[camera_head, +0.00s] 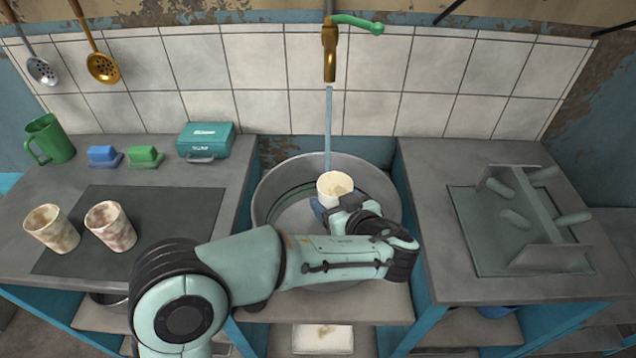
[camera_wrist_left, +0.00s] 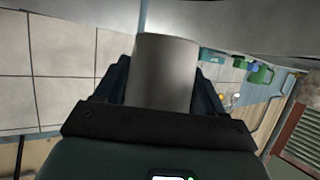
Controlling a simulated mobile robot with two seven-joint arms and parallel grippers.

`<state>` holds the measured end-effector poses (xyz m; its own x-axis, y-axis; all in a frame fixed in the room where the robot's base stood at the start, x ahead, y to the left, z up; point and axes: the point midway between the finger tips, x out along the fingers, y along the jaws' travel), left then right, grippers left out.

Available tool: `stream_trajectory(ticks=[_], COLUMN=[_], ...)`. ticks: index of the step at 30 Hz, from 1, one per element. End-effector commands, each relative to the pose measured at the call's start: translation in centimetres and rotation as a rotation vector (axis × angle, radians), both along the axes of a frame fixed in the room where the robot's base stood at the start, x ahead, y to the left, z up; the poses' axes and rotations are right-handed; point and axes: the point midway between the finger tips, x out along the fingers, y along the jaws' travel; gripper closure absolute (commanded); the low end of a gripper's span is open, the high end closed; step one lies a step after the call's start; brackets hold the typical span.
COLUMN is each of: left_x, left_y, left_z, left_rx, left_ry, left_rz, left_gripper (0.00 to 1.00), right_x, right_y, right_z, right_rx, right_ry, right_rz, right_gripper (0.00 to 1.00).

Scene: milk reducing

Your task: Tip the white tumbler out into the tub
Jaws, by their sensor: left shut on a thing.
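The white tumbler (camera_head: 336,187) is held over the round metal tub (camera_head: 268,190). It looks about upright, its open mouth facing the head camera, with a cream-coloured inside. My left gripper (camera_head: 335,206) is shut on it from the near side. In the left wrist view the tumbler (camera_wrist_left: 165,75) sits between the two dark fingers. A thin water stream (camera_head: 328,130) falls from the brass tap (camera_head: 330,50) and meets the tumbler's far rim in the head view. I cannot tell whether it runs into the tumbler or behind it. My right gripper is not in view.
Two stained tumblers (camera_head: 52,229) (camera_head: 110,226) stand on a dark mat (camera_head: 185,215) at left. Behind are a green mug (camera_head: 48,140), blue and green blocks and a teal box (camera_head: 206,139). A rack (camera_head: 535,215) stands on the right counter. Ladles (camera_head: 103,67) hang at upper left.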

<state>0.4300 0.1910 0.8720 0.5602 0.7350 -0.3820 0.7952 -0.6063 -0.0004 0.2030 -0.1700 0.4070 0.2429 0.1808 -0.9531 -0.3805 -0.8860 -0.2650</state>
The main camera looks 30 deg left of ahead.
Motion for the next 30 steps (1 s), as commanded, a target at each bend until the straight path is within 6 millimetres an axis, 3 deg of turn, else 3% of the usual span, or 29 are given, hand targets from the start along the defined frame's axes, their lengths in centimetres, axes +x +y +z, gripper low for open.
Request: stream_trajectory(ticks=[13,21,30], left_x=[0.0,-0.4,-0.5], left_y=[-0.1,-0.6,-0.8], left_z=[-4.2,-3.1,-3.2], left_rx=[-0.002,-0.127,-0.16], left_ry=[0.003,0.093,0.12], left_rz=[0.0,0.001,0.0], left_gripper=[0.62,0.62,0.62], right_x=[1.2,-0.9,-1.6], right_y=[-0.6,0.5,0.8], right_z=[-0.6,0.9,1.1], right_rx=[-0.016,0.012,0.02], right_ry=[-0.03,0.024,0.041], right_rz=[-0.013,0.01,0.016], right_gripper=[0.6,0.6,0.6])
